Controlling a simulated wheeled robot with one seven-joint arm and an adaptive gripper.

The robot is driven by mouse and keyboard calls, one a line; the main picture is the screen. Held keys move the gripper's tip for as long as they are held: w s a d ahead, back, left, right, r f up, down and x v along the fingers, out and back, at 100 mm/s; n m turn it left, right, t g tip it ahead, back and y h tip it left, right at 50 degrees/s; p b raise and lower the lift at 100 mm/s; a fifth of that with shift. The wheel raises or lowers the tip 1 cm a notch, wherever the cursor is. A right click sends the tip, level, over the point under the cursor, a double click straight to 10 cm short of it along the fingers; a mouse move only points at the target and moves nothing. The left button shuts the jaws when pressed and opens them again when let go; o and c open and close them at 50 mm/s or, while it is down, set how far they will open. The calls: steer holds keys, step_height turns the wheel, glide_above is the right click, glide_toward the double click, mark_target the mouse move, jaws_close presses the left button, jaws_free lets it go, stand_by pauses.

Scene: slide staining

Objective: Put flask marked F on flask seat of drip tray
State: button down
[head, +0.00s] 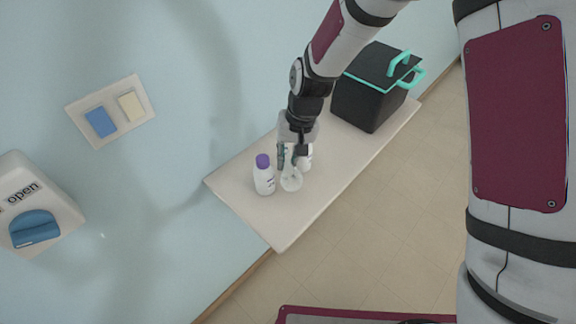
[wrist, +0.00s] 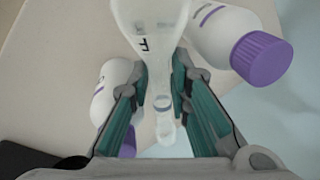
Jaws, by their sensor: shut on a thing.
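The flask marked F (wrist: 148,22) is a clear, pale flask with a dark F on it. It stands between my fingers in the wrist view, and its neck runs down between the two green finger pads. My gripper (wrist: 165,108) is shut on the flask. In the head view the flask (head: 291,180) shows just below my gripper (head: 287,160), over or on the pale shelf (head: 260,226); I cannot tell if its base touches. I see no drip tray that I can make out in either view.
A white bottle with a purple cap (head: 264,175) stands close left of the flask. Another white bottle (head: 305,160) stands behind my gripper. A black box with a teal handle (head: 368,95) stands at the shelf's far end. The shelf's near end is clear.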

mark_target(290, 161)
steer(key=shift+f, duration=1.75)
steer(key=shift+f, duration=0.15)
steer(key=c, duration=1.8)
jaws_free()
steer(key=r, duration=0.4)
steer(key=d+r+b, duration=0.1)
steer(key=r, duration=0.3)
steer(key=d+r, duration=0.1)
steer(key=r, duration=0.3)
steer(key=shift+s+d+r, duration=0.1)
steer(key=shift+s+d, duration=0.05)
steer(key=shift+s, duration=0.05)
